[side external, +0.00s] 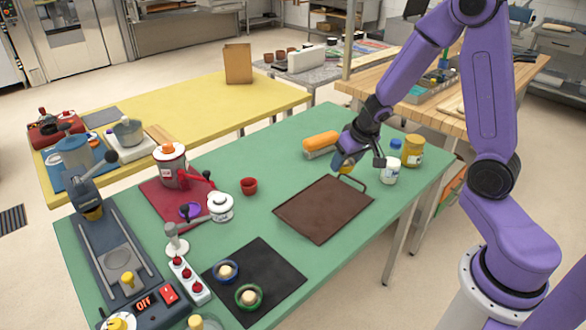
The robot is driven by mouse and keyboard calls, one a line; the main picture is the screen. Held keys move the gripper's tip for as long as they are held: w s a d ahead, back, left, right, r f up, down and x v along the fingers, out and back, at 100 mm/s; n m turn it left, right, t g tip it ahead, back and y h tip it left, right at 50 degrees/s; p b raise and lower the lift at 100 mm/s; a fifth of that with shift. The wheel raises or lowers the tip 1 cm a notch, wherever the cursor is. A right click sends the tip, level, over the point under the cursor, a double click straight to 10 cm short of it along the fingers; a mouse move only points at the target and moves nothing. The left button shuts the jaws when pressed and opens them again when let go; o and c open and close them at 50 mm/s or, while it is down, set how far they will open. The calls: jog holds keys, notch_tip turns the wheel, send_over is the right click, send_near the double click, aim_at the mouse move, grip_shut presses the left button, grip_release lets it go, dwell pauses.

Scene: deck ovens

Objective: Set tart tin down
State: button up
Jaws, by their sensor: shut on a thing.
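My gripper (345,168) is low over the green table, just behind the far edge of a dark brown flat tray (310,222). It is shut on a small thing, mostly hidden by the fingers. A yellowish patch shows at the fingertips; I cannot make out the tart tin's shape there. A thin dark loop stands by the tray's far edge, just below the gripper. I cannot tell whether the held thing touches the table.
White jar (390,172), yellow-lidded jar (413,152) and blue-capped bottle (395,147) stand right of the gripper. An orange roll (321,141) lies behind-left. A red cup (249,186) and black mat (270,265) are left. Green table (255,222) is clear between cup and tray.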

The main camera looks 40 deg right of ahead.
jog(key=w+m+g+h, duration=0.1)
jog(key=w+m+h, duration=0.1)
jog(key=w+m, duration=0.4)
jog(key=w, duration=0.2)
jog(key=shift+w+a+r+m, duration=0.15)
jog(key=shift+w+r+m, duration=0.25)
jog(key=w+f, duration=0.1)
jog(key=w, duration=0.2)
jog(key=w+d+f, duration=0.1)
jog(key=w, duration=0.1)
jog(key=w+f, duration=0.2)
jog(key=w, duration=0.1)
jog(key=shift+w+d, duration=0.15)
jog(key=shift+w, duration=0.2)
send_over(293, 166)
jog(key=s+a, duration=0.1)
jog(key=shift+g, duration=0.3)
notch_tip(293, 166, down, 5)
jog(key=shift+s+f, duration=0.15)
jog(key=shift+f, duration=0.35)
jog(key=shift+w+f, duration=0.2)
jog(key=shift+f, duration=1.25)
jog(key=shift+f, duration=0.15)
jog(key=o, duration=1.1)
